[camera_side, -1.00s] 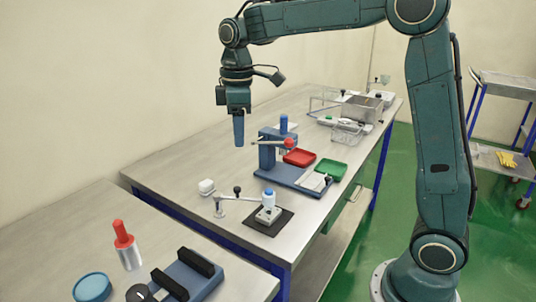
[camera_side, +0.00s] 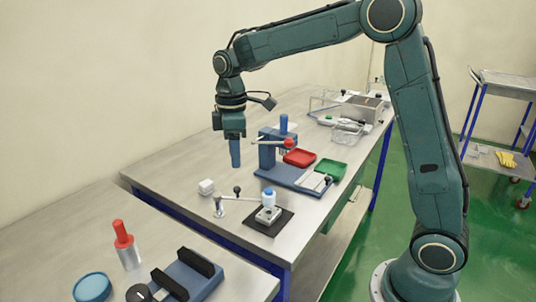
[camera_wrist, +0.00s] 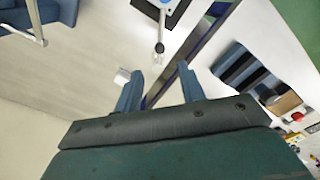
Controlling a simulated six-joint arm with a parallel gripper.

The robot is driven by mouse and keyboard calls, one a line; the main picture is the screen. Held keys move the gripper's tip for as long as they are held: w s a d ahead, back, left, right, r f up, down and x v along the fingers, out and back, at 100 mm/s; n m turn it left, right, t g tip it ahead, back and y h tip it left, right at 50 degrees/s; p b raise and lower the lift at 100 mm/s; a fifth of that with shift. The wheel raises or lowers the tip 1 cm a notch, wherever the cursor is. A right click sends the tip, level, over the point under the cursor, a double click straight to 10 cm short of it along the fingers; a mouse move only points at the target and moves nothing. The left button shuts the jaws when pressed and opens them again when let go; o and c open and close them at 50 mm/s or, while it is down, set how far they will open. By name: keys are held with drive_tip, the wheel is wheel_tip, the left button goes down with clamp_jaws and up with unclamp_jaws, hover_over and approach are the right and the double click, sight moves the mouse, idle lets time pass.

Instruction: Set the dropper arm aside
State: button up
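The dropper arm (camera_side: 240,198) is a thin pale bar with a black knob, running from a small metal post (camera_side: 219,207) to a blue-capped white piece (camera_side: 268,196) above a pale block on a dark mat. In the wrist view the dropper arm (camera_wrist: 161,28) shows at the top centre, its knob just beyond the fingertips. My gripper (camera_side: 235,165) points down above the table, behind the dropper arm and clear of it. In the wrist view my gripper (camera_wrist: 160,88) has its two blue fingers apart with nothing between them.
A small white block (camera_side: 206,187) lies left of the dropper arm. A blue stand (camera_side: 285,172) with a red-ended lever, a red tray (camera_side: 299,157) and a green tray (camera_side: 327,169) stand close on the right. The table's left-hand stretch is clear.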

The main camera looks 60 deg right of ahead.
sight(237, 187)
wheel_tip(237, 187, down, 9)
idle(0.5)
clamp_jaws()
